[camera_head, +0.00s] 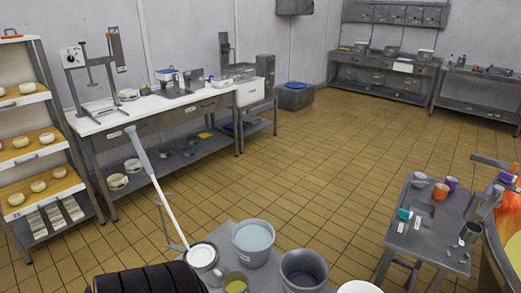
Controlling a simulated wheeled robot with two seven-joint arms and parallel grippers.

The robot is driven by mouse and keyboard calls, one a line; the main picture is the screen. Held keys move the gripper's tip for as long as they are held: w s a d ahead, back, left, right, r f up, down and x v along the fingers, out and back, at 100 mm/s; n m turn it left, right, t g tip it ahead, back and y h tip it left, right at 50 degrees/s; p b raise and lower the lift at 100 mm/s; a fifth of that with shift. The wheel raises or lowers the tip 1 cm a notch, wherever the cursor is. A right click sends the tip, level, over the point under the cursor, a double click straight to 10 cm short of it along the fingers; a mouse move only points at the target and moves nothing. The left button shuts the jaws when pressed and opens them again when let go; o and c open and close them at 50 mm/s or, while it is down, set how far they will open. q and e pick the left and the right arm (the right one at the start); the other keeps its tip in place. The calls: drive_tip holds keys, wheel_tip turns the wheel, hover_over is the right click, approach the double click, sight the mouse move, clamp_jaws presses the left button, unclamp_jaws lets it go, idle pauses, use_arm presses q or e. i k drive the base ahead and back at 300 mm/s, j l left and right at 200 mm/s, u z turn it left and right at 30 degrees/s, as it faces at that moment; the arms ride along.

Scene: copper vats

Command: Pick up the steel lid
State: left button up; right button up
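I cannot make out a steel lid for certain. A pale round thing (360,287) is cut off by the bottom edge, and I cannot tell whether it is a lid or a container. A grey bucket with a pale blue-grey top surface (253,240) stands on a low grey table at the bottom middle. I cannot tell whether that surface is a cover or its contents. An open grey bucket (304,270) stands to its right. Neither of my grippers is in view.
A long white-handled tool (160,190) leans up from a small white-topped container (202,256). A grey side table (425,235) with cups stands beside a copper vat (513,240) at the right. Shelves of cheese (28,157) stand left. The tiled floor (320,160) between is clear.

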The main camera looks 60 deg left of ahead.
sight(214, 276)
drive_tip(key=u, duration=2.05)
